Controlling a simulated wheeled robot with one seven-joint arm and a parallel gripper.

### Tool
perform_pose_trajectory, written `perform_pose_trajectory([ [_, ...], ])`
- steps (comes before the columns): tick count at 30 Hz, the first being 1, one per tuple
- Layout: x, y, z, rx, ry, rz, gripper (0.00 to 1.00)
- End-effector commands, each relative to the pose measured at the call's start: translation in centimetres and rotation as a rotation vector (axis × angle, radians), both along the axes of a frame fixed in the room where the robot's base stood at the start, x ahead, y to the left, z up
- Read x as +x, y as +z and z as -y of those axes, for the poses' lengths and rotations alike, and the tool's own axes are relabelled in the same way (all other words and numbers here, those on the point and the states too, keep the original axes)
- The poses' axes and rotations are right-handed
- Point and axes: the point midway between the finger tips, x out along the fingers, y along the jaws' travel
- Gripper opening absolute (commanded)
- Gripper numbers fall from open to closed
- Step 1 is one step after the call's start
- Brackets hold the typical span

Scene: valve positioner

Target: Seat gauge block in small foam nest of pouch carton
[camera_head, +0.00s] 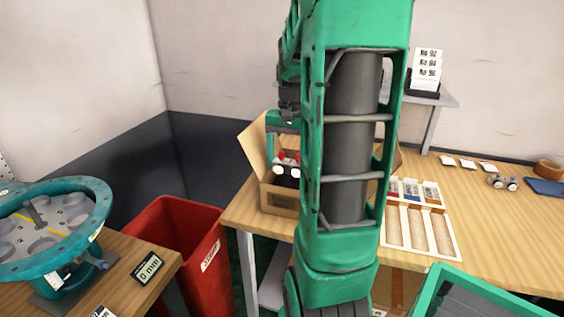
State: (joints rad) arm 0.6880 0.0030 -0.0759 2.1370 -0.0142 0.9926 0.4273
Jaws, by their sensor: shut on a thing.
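The open cardboard carton (280,200) stands on the wooden table behind my arm, with its left flap raised. A small gauge block (287,171) with two round white faces and red parts shows at the carton's opening. My gripper (283,150) reaches down over the carton from above, and its green hand shows left of my arm's large link. It is shut on the gauge block; the fingertips are small and hard to make out. The foam nest inside is dark and mostly hidden, so I cannot tell whether the block touches it.
A white compartment tray (430,233) lies right of my arm. Another two-dial block (503,183), white cards (467,163), a tape roll (548,168) and a blue item (545,187) lie farther right. A red bin (180,235) and teal round fixture (50,235) are left.

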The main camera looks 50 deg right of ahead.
Motion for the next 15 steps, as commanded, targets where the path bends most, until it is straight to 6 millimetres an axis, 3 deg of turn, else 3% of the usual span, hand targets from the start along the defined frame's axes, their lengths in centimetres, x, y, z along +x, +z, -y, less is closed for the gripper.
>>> perform_pose_trajectory([
  [15, -0.1, -4.7, 0.1, 0.001, -0.001, -0.002, 0.47],
])
